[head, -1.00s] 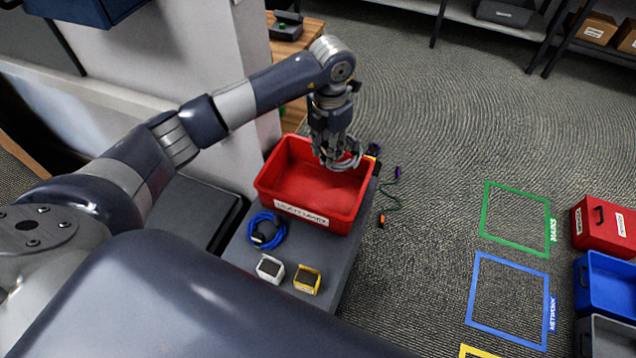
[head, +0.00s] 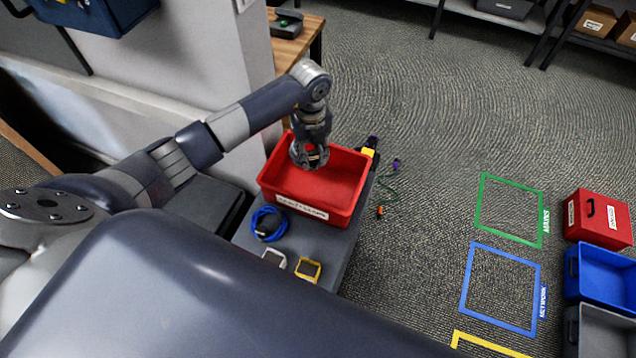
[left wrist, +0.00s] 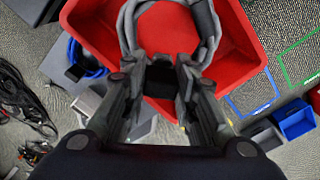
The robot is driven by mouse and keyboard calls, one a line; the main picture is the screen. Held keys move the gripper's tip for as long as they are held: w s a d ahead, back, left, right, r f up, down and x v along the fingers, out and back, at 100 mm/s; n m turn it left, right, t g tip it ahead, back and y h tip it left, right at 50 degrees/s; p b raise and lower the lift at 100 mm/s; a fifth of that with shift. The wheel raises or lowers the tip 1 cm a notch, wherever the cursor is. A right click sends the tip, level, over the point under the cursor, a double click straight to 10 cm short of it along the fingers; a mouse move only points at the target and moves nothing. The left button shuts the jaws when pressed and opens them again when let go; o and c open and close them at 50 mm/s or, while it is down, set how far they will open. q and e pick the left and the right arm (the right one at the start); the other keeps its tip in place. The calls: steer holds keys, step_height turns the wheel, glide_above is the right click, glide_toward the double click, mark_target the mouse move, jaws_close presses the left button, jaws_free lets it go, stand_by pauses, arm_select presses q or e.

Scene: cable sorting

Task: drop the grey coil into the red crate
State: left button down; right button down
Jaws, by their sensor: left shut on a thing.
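The grey coil (left wrist: 128,30) is held by my left gripper (head: 310,160), which is shut on it. The gripper also shows in the left wrist view (left wrist: 160,82), with the coil looped beyond its fingers. The red crate (head: 345,215) stands on a grey surface with a label on its front wall. It also shows in the left wrist view (left wrist: 245,45), behind the coil. The gripper and coil are over the left and middle part of the crate's opening. I cannot tell how high the coil hangs above the crate floor. My right gripper does not show.
A blue coil (head: 268,224) and two small boxes, one white (head: 274,258) and one yellow (head: 307,269), sit in front of the crate. A dark cable (head: 391,185) lies on the floor to the right. Another red box (head: 598,219) and a blue crate (head: 603,275) stand far right.

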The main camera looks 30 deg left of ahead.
mark_target(312, 166)
arm_select(q)
steer(key=shift+f+b, duration=2.1)
steer(key=shift+f, duration=0.7)
steer(key=c, duration=1.2)
jaws_free()
steer(key=shift+r, duration=0.1)
step_height(312, 166, up, 12)
steer(key=shift+f, duration=0.1)
